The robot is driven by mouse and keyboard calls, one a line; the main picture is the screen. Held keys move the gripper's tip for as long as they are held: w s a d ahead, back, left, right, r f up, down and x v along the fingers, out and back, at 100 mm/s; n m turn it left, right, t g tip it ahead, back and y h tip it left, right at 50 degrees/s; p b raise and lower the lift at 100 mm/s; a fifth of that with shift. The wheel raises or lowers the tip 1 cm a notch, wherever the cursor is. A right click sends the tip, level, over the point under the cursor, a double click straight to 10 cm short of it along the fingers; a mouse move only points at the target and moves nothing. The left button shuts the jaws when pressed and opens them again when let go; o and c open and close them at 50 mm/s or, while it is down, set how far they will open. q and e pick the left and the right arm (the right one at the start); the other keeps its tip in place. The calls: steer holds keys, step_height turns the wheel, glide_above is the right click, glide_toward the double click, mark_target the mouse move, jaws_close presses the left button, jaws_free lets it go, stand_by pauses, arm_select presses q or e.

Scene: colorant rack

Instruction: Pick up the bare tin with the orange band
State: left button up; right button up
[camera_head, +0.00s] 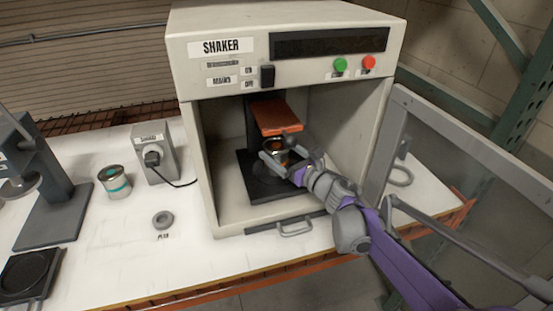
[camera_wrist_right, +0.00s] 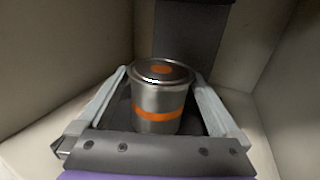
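The bare tin with the orange band (camera_wrist_right: 158,98) stands upright inside the shaker, with an orange spot on its lid. In the head view the tin (camera_head: 277,149) is partly hidden by my gripper and sits under the shaker's orange plate (camera_head: 276,116). My right gripper (camera_wrist_right: 164,85) reaches into the shaker with its fingers on either side of the tin. In the right wrist view gaps show between the fingers and the tin, so it is open around it. The right gripper (camera_head: 279,158) also shows in the head view. My left gripper is not in view.
The shaker (camera_head: 190,60) is a beige cabinet with its door (camera_head: 382,150) swung open to the right.

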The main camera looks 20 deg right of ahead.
steer(key=c, duration=1.2)
steer(key=shift+c, duration=0.2)
steer(key=shift+r, duration=0.2)
